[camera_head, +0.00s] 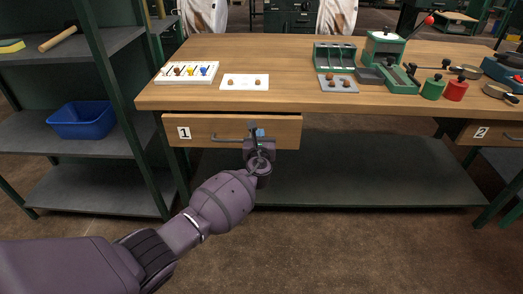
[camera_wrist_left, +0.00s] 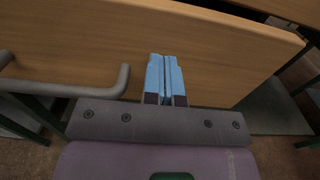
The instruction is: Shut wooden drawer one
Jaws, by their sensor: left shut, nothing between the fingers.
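Wooden drawer one (camera_head: 205,132) is under the left end of the workbench, with a "1" label at its left and a grey bar handle (camera_head: 230,137). Its front also fills much of the left wrist view (camera_wrist_left: 90,40), where the handle (camera_wrist_left: 75,88) is left of the fingers. The wrist view shows the top of the drawer front standing out in front of a dark gap. My left gripper (camera_head: 260,133) is shut and empty, its blue fingertips (camera_wrist_left: 165,75) at the drawer front, right of the handle. I cannot tell whether they touch. My right gripper is not in view.
The workbench top (camera_head: 290,60) carries a white tray (camera_head: 188,73), a white card and green tools. Drawer two (camera_head: 490,133) is at the far right. A shelf rack with a blue bin (camera_head: 82,120) stands at the left. A lower shelf (camera_head: 370,165) is bare.

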